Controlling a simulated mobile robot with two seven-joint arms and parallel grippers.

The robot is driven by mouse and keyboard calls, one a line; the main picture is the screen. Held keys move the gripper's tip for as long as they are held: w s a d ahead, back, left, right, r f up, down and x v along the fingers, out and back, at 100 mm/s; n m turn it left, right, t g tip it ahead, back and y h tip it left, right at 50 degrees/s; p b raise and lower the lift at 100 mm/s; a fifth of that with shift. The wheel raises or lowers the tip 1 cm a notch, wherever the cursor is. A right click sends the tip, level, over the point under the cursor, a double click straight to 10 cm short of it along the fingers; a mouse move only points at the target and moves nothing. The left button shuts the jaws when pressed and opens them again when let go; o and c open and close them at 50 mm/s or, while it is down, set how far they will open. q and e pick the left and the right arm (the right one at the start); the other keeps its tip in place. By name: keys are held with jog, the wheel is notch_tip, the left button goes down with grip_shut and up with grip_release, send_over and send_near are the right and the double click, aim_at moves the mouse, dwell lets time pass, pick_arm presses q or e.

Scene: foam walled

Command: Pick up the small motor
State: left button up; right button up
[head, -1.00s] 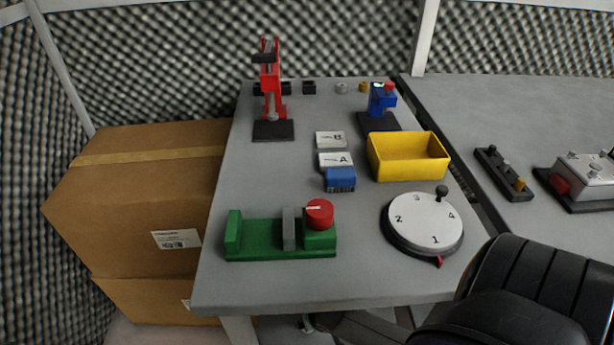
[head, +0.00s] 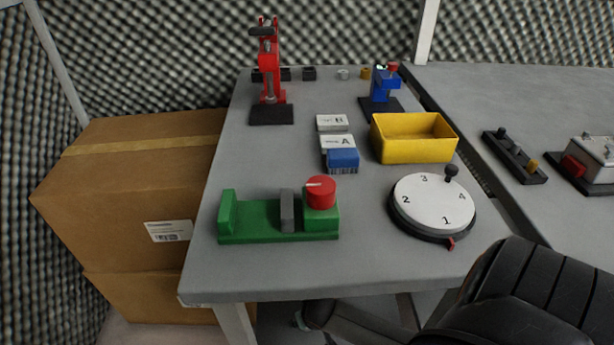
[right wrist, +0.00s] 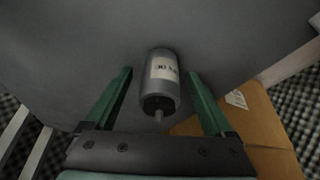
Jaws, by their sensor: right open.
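The small motor (right wrist: 160,82) shows in the right wrist view as a grey cylinder with a white printed label, its dark end cap and thin shaft pointing toward my palm. My right gripper (right wrist: 159,73) is open, with one green finger on each side of the motor and a gap on both sides. I cannot tell how far the motor lies below the fingertips. I cannot make out the motor in the head view. Neither gripper shows in the head view.
The grey bench (head: 280,270) holds a green fixture with a red knob (head: 320,192), a numbered dial (head: 432,203), a yellow bin (head: 412,140), blue block (head: 342,160), red press (head: 270,75) and blue press (head: 381,90). Cardboard boxes (head: 130,190) stand left, a black chair (head: 520,300) front right.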

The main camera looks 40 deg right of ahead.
grip_shut()
dwell(0.8)
